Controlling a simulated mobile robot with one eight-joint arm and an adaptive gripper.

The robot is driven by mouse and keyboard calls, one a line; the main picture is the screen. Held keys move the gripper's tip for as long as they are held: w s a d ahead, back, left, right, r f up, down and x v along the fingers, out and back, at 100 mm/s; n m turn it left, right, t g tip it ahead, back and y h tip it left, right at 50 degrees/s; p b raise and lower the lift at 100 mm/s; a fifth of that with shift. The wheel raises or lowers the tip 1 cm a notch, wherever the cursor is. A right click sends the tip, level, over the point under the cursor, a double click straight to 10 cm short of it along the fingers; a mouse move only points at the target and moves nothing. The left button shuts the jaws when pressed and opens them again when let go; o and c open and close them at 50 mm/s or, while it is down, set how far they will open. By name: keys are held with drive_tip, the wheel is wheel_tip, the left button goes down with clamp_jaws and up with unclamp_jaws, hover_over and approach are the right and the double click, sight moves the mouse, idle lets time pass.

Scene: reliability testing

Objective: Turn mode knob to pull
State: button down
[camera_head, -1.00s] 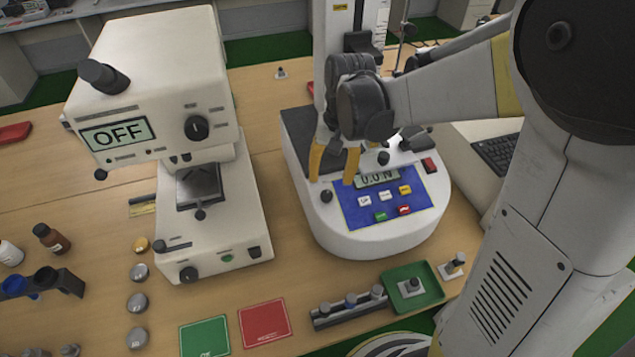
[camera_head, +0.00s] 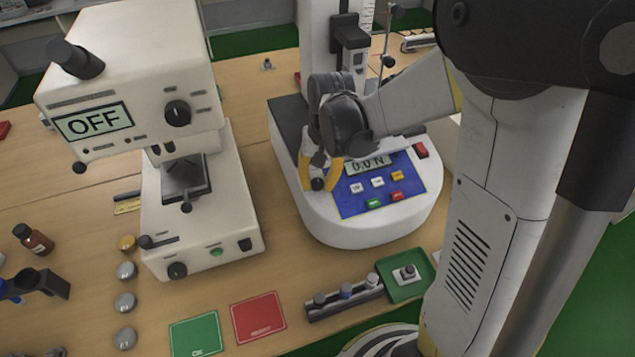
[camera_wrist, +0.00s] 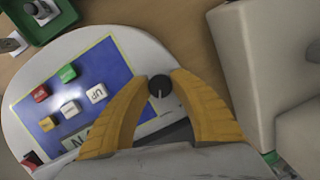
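The test stand (camera_head: 350,230) has a rounded white base with a blue panel (camera_head: 355,203), and its display (camera_head: 367,164) reads 0.0 N. A small black knob (camera_head: 317,184) sits on the white base at the panel's left edge; I take it for the mode knob. It also shows in the wrist view (camera_wrist: 160,86), with a pale pointer line. My gripper (camera_head: 318,187) has yellow fingers, one on each side of the knob. In the wrist view my gripper (camera_wrist: 161,80) is open around it, the tips close to its sides; I cannot tell whether they touch. Its mode labels are not readable.
A white machine (camera_head: 150,100) reading OFF stands to the left. Colored buttons (camera_head: 377,182) lie right of the knob. A green tray (camera_head: 405,283), a rack (camera_head: 344,297), and green (camera_head: 196,335) and red (camera_head: 258,317) pads lie in front.

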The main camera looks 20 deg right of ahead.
drive_tip(key=shift+n, duration=0.3)
drive_tip(key=n, duration=0.2)
drive_tip(key=n+h, duration=0.1)
drive_tip(key=n, duration=0.2)
drive_tip(key=shift+h, duration=0.3)
drive_tip(key=n+h, duration=0.1)
drive_tip(key=n, duration=0.4)
drive_tip(key=shift+n, duration=0.4)
drive_tip(key=shift+t+h, duration=0.3)
drive_tip(key=c, duration=1.1)
unclamp_jaws()
drive_tip(key=v, duration=1.2)
